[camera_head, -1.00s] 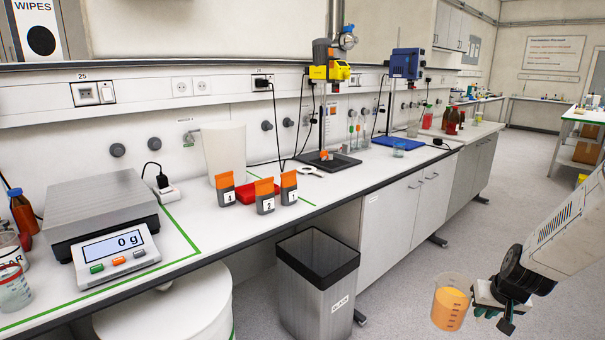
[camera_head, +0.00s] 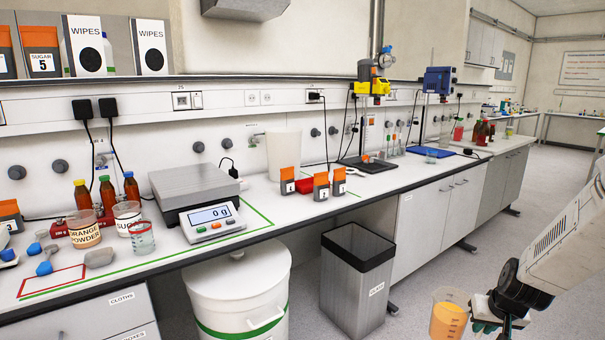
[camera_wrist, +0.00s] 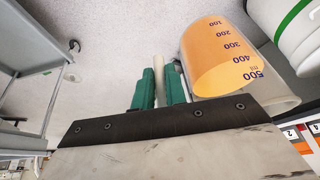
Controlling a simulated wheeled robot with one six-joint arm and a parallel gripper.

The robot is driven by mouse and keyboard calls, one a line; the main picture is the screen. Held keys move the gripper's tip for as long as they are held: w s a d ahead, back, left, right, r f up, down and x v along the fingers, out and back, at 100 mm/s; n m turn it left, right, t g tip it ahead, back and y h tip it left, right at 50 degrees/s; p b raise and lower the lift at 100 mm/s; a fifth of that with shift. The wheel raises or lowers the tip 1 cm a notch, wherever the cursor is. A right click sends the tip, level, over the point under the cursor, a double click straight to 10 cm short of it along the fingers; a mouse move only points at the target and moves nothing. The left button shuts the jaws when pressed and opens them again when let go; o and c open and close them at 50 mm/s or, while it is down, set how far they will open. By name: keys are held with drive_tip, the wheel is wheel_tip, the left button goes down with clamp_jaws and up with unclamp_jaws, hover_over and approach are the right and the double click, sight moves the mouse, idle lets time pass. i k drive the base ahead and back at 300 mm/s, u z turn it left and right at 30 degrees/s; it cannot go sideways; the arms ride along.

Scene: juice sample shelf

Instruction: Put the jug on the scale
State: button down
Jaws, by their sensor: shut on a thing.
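The jug (camera_head: 449,318) is a clear measuring jug partly filled with orange liquid, at the bottom right of the head view. My gripper (camera_head: 484,312) is shut on its handle side and holds it in the air in front of the bench. In the wrist view, my green fingertips (camera_wrist: 160,88) close on a pale strip, apparently the handle, and the jug (camera_wrist: 222,58) with its blue volume marks is beside them. The scale (camera_head: 195,187) stands on the bench at centre left. Its grey plate is empty and its display (camera_head: 210,215) reads 0 g.
Left of the scale stand brown bottles (camera_head: 107,192), a tub of orange powder (camera_head: 84,230) and a small beaker (camera_head: 142,240). Orange-topped packets (camera_head: 321,186) stand to its right. A white drum (camera_head: 240,300) and a grey bin (camera_head: 355,285) stand below the bench edge.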

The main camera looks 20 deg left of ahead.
sight(199, 180)
drive_tip(key=u, duration=1.3)
